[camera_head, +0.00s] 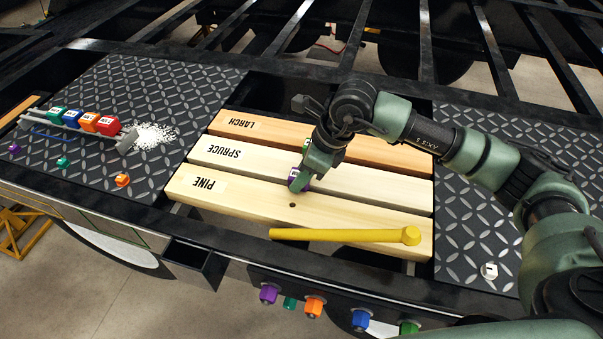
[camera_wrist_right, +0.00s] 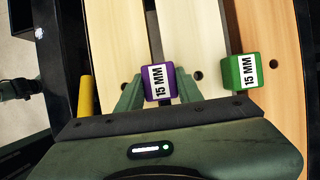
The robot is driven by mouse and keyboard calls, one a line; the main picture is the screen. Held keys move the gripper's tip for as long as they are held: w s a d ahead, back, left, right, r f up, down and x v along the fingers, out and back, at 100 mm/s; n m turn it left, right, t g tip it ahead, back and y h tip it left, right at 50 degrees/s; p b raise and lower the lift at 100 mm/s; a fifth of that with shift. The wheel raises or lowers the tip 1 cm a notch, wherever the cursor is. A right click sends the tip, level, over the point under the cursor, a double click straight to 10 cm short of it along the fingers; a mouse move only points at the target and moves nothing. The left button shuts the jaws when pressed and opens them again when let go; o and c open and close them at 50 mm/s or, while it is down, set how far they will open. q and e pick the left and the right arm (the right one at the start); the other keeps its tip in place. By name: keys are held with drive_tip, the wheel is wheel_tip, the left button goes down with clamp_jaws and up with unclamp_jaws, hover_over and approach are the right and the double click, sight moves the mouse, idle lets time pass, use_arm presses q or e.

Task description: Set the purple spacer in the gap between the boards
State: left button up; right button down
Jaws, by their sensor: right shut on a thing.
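My right gripper (camera_head: 300,176) is shut on a purple spacer (camera_wrist_right: 159,83), labelled 15 MM. In the head view the purple spacer (camera_head: 293,184) shows at the fingertips, largely hidden by them. It is over the gap between the pine board (camera_head: 240,196) and the spruce board (camera_head: 270,162). In the right wrist view it lines up with that dark gap; I cannot tell how deep it sits. A green spacer (camera_wrist_right: 240,72), also labelled 15 MM, is at the gap between the spruce board and the larch board (camera_head: 285,133).
A yellow mallet (camera_head: 340,235) lies across the pine board's near side. A rack of coloured blocks (camera_head: 85,118) and white granules (camera_head: 155,136) are on the left plate. Coloured knobs (camera_head: 314,306) line the front edge. A white piece (camera_head: 489,270) is at right.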

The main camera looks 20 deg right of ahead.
drive_tip(key=shift+f, duration=0.25)
drive_tip(key=c, duration=0.9)
unclamp_jaws()
drive_tip(key=shift+r, duration=0.1)
drive_tip(key=shift+o, duration=0.2)
drive_tip(key=b+v, duration=0.1)
drive_tip(key=v, duration=0.6)
drive_tip(key=shift+r, duration=0.4)
drive_tip(key=shift+s+d+r, duration=0.1)
